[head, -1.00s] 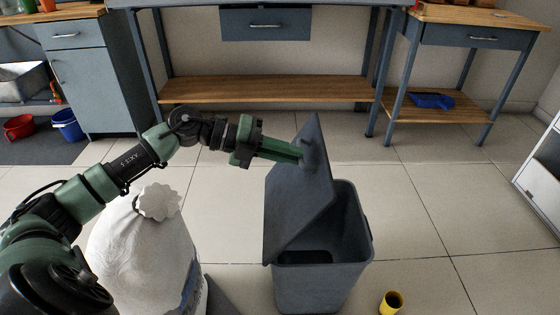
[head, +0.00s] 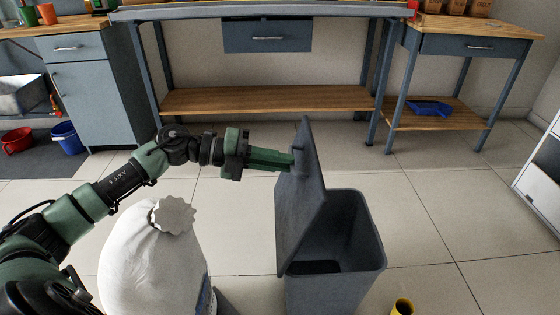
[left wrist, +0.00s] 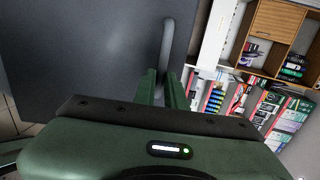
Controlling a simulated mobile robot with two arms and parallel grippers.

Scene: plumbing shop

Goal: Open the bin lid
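The grey bin (head: 335,290) stands on the floor at the lower middle of the head view. Its lid (head: 300,205) is hinged at the left side and raised steeply, so the dark inside shows. My left gripper (head: 290,160) is at the handle near the lid's top, on the lid's outer left side. In the left wrist view, the lid (left wrist: 85,50) fills the upper left and the bar handle (left wrist: 167,42) runs down between the gripper's fingers (left wrist: 162,92), which look closed on it. My right gripper is in neither view.
A white sack (head: 150,260) stands left of the bin, below my left arm. A yellow cylinder (head: 402,307) is on the floor at the lower right. A workbench (head: 265,98) stands behind, with open tiled floor between.

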